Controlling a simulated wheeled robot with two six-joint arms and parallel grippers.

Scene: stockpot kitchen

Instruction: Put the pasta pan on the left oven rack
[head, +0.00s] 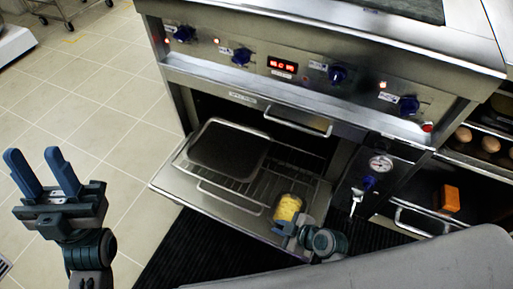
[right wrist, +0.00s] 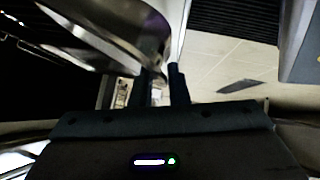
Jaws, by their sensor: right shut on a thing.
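The pasta pan (head: 287,207), a small round pan with yellow pasta in it, is at the front right of the pulled-out wire oven rack (head: 262,192). My right gripper (head: 283,226) is shut on the pan's near side. In the right wrist view the pan's shiny metal wall (right wrist: 112,28) is by the fingers (right wrist: 163,85). I cannot tell whether the pan rests on the rack or is just above it. My left gripper (head: 42,172) is open and empty, over the floor at the left, far from the oven.
A dark rectangular tray (head: 228,148) takes up the left part of the rack. The oven door (head: 175,178) is folded down under it. The control panel (head: 290,70) with knobs is above. A gauge (head: 380,164) and an orange block (head: 450,198) are to the right.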

